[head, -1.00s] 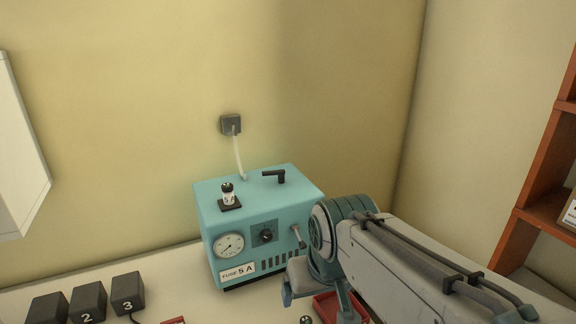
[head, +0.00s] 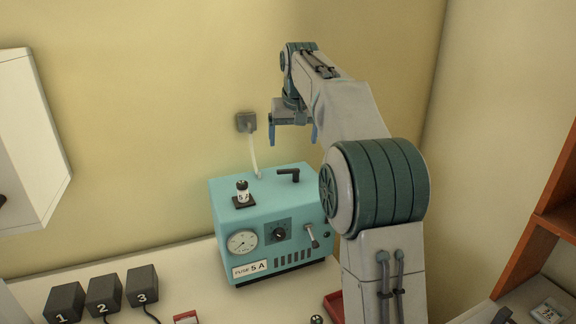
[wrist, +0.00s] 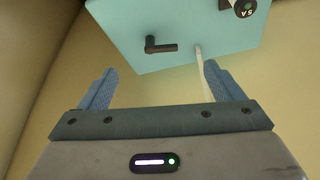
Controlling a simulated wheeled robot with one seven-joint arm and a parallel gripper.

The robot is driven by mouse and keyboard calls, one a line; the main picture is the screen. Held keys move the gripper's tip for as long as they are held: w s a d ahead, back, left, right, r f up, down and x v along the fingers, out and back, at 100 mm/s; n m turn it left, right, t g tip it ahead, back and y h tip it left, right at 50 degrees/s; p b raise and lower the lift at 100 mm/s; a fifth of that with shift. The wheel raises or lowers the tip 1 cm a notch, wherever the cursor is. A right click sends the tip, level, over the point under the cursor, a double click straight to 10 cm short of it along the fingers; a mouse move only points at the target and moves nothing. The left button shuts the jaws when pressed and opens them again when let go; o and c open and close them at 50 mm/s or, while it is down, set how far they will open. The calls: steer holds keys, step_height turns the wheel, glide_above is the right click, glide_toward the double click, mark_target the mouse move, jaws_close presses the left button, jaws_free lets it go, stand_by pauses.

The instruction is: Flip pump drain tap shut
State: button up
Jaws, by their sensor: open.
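The teal pump box (head: 225,209) stands on the bench against the wall. A black L-shaped tap handle (head: 289,175) is on its top, toward the back right; its arm lies level, pointing left in the head view. It also shows in the wrist view (wrist: 162,47), lying between the lines of my fingers. My gripper (head: 293,135) is open and empty, above the box's back part and pointing down. Its two blue fingers also show in the wrist view (wrist: 160,75), apart from the handle.
A fuse holder marked 5 A (head: 243,195) stands on the box top, left of the handle. A pale cord (head: 253,155) runs from the wall socket (head: 246,122) to the box's back. Several numbered black blocks (head: 104,295) sit at the front left. A red tray (head: 334,305) lies right of the box.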

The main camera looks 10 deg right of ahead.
steer(key=w, duration=0.4)
steer(key=p, duration=0.1)
glide_toward(288, 170)
steer(key=x, duration=0.7)
steer(key=shift+w+f, duration=0.15)
steer(key=shift+f, duration=0.25)
steer(key=c, duration=1)
